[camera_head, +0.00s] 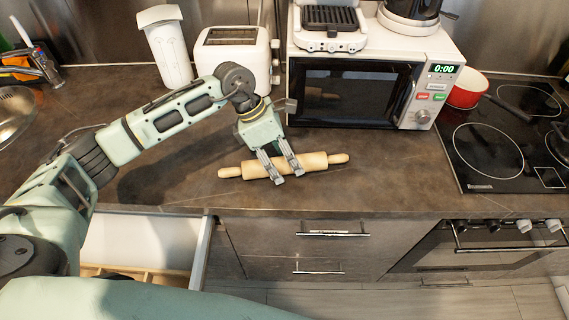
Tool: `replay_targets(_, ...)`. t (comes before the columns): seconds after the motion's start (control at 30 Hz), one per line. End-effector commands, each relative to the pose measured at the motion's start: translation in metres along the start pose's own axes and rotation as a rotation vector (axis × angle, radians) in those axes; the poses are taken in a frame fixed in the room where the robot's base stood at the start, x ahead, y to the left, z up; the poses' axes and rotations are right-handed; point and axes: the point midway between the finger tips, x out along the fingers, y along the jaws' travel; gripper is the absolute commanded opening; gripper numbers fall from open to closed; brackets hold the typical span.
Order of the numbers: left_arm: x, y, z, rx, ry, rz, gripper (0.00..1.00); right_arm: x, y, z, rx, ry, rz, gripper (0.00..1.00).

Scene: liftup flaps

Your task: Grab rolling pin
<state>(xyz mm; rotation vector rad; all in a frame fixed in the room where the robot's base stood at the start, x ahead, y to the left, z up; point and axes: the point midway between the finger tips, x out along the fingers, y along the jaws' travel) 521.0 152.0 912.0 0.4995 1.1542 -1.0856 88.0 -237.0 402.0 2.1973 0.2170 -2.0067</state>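A light wooden rolling pin (315,161) lies on the dark countertop in front of the microwave, nearly level in the picture, with a handle at each end. My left gripper (288,176) reaches down over its middle. Its two fingers are apart, with a gap between them, and cross in front of the pin, hiding small parts of it. I cannot tell whether they touch it. My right gripper is not in view.
A white microwave (432,75) with a grill on top and a white toaster (233,50) stand behind. A red pan (467,89) is on the black stove (484,150) at right. An open drawer (140,240) is below. The counter left of the pin is clear.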

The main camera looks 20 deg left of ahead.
Motion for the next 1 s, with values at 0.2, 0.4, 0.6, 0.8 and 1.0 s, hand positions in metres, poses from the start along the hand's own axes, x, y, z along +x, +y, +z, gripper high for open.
replay_targets(0.2, -0.001, 0.0, 0.0, 0.0, 0.0, 0.0, 0.3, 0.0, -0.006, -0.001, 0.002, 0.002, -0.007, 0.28)
replay_targets(0.4, -0.001, 0.0, 0.0, 0.0, -0.001, 0.0, 0.12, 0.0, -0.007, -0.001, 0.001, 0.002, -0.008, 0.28)
replay_targets(0.6, -0.002, 0.0, 0.001, 0.0, -0.003, 0.001, 0.0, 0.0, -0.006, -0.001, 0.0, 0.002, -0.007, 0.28)
replay_targets(0.8, -0.002, 0.0, 0.001, 0.0, -0.003, 0.001, 0.0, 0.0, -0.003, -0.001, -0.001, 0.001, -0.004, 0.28)
replay_targets(1.0, -0.01, -0.001, 0.005, 0.002, -0.004, 0.003, 0.0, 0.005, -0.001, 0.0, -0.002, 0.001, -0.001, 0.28)
